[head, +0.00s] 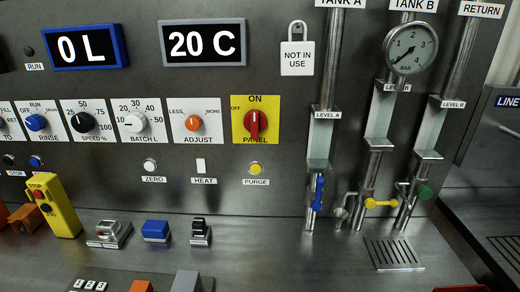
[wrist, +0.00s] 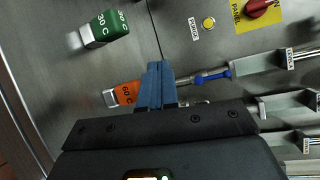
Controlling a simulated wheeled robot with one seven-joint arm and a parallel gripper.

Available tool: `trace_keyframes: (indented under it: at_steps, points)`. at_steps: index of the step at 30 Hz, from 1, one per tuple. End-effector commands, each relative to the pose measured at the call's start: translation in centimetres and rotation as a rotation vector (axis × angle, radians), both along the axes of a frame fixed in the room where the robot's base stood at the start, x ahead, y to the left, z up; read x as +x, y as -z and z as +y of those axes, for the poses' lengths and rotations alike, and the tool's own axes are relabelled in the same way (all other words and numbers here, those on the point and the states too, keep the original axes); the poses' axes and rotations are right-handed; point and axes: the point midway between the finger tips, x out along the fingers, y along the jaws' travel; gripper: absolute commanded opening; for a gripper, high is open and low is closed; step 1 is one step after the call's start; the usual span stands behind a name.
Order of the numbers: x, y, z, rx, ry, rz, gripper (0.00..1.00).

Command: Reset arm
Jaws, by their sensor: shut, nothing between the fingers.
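My gripper (wrist: 161,72) shows only in the wrist view, at the lower middle. Its two blue fingers are together with nothing between them. In that picture the fingers lie between an orange block marked "60 C" (wrist: 126,93) and a valve with a blue lever (wrist: 213,75). I cannot tell whether the fingers touch either one. No part of my gripper shows in the head view. There the blue lever (head: 318,192) stands roughly upright on the Tank A pipe, and the yellow lever (head: 381,203) on the Tank B pipe points sideways.
A green "30 C" block (wrist: 104,28) is at the upper left of the wrist view. In the head view, the red panel knob (head: 255,125) and pressure gauge (head: 410,50) are on the wall. A drain grate (head: 394,254) lies below the valves.

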Motion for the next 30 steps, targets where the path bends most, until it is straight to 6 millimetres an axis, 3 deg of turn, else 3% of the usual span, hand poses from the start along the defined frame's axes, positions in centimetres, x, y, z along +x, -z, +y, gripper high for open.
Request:
trace_keyframes:
  at_steps: [4, 9, 18, 24, 30]
  points:
    - [-5.1, 2.2, -3.4, -0.254, 0.073, -0.046, 0.0]
    - [-11.1, 3.0, -7.2, -0.599, 0.118, -0.103, 0.0]
    - [-21.3, 0.8, -12.5, -1.245, 0.064, -0.202, 0.0]
    - [-25.6, -1.8, -14.1, -1.577, -0.026, -0.277, 0.0]
    - [-27.1, -3.1, -14.5, -1.71, -0.072, -0.318, 0.0]
